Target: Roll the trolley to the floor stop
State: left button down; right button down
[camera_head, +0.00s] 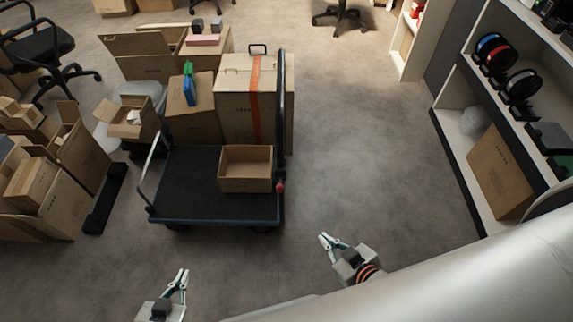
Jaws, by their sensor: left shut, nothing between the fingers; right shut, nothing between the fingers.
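The trolley (190,190) has a dark flat deck with a blue-grey edge and stands left of centre in the head view. A metal rail rises at its left end and a tall black upright (281,120) at its right end, with a red part low down. An open, empty-looking carton (246,184) sits on the deck's right side. My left gripper (181,275) is shut and empty, in front of the trolley and apart from it. My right gripper (327,241) is shut and empty, right of the trolley's near right corner. I cannot clearly identify the floor stop.
A low black block (106,198) lies on the floor left of the trolley, beside open cartons (40,190). A tall carton with orange tape (232,100) stands behind the deck. Shelving (465,150) lines the right. Carpet between trolley and shelving (370,150) is clear.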

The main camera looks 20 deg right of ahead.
pick_arm(q)
jog(key=shift+a, duration=0.15)
